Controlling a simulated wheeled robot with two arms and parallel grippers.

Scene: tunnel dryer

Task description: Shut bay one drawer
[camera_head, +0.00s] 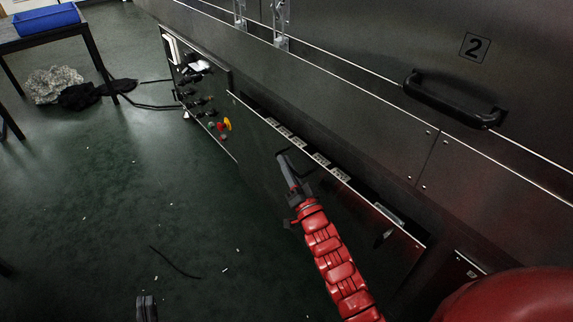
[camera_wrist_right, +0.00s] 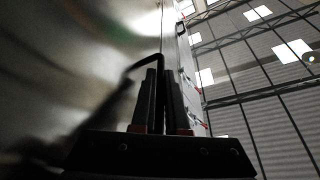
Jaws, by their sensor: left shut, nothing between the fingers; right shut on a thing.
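The bay one drawer appears to be the long dark metal drawer (camera_head: 335,215) low on the machine. Its top edge stands out from the cabinet, with a dark gap and several pale slotted pieces behind it, so it is partly open. My right gripper (camera_head: 289,172) is shut on the drawer's dark handle (camera_head: 281,155) on the front panel. In the right wrist view the fingers (camera_wrist_right: 155,95) close on the bent handle bar (camera_wrist_right: 146,61). My left gripper (camera_head: 147,305) is shut and empty over the floor at the bottom edge, away from the drawer.
A control panel (camera_head: 203,100) with coloured knobs is left of the drawer. A panel marked 2 with a black handle (camera_head: 450,100) is above right. A table with a blue bin (camera_head: 45,20) and crumpled cloth (camera_head: 53,84) are far left. The green floor before the drawer is mostly clear.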

